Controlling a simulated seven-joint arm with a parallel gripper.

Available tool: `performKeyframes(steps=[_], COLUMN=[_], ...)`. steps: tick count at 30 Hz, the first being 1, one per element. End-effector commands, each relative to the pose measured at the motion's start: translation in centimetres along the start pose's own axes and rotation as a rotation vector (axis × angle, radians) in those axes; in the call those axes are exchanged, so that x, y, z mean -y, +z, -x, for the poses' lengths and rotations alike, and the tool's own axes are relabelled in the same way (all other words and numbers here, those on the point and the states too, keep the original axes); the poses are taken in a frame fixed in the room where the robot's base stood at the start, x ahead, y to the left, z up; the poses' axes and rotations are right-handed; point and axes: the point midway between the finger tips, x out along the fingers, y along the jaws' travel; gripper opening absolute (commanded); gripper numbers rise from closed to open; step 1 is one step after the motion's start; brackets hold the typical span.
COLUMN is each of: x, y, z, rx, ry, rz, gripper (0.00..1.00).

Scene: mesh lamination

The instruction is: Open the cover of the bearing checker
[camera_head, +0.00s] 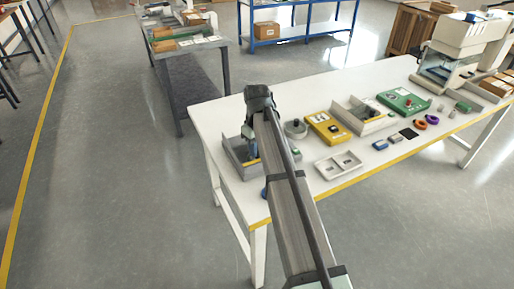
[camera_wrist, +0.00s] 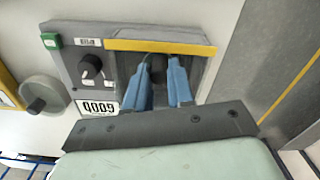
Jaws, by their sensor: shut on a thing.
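The bearing checker (camera_wrist: 72,68) is a grey box with a black dial, a green button and a "0009" label in the wrist view. In the head view it (camera_head: 236,166) sits at the table's left end, partly hidden by my arm. Its cover area (camera_wrist: 205,62) has a yellow strip along one edge. My gripper (camera_wrist: 160,68) is over this area, its two blue fingers shut on a dark knob between them. The fingers and wrist hide much of the cover, and I cannot tell whether it is raised. My gripper also shows in the head view (camera_head: 251,150).
A round grey part with a knob (camera_head: 295,128) and a yellow device (camera_head: 327,129) stand to the right. The table's yellow front edge (camera_head: 365,177) is near.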

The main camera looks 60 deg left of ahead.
Motion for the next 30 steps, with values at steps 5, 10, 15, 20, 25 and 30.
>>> performKeyframes(steps=[5,10,15,20,25,30], x=[-0.7,-1.9,-2.6,-2.6,-2.6,-2.6], y=[-2.2,-6.3,-9.6,-9.8,-9.7,-9.7], z=[0.1,0.1,0.1,0.0,0.0,0.0], rx=[0.0,0.0,0.001,0.001,0.001,0.001], ry=[0.0,0.0,0.001,0.001,0.001,0.0], rz=[0.001,0.002,0.002,0.001,0.001,0.001], gripper=[0.0,0.0,0.0,0.0,0.0,0.38])
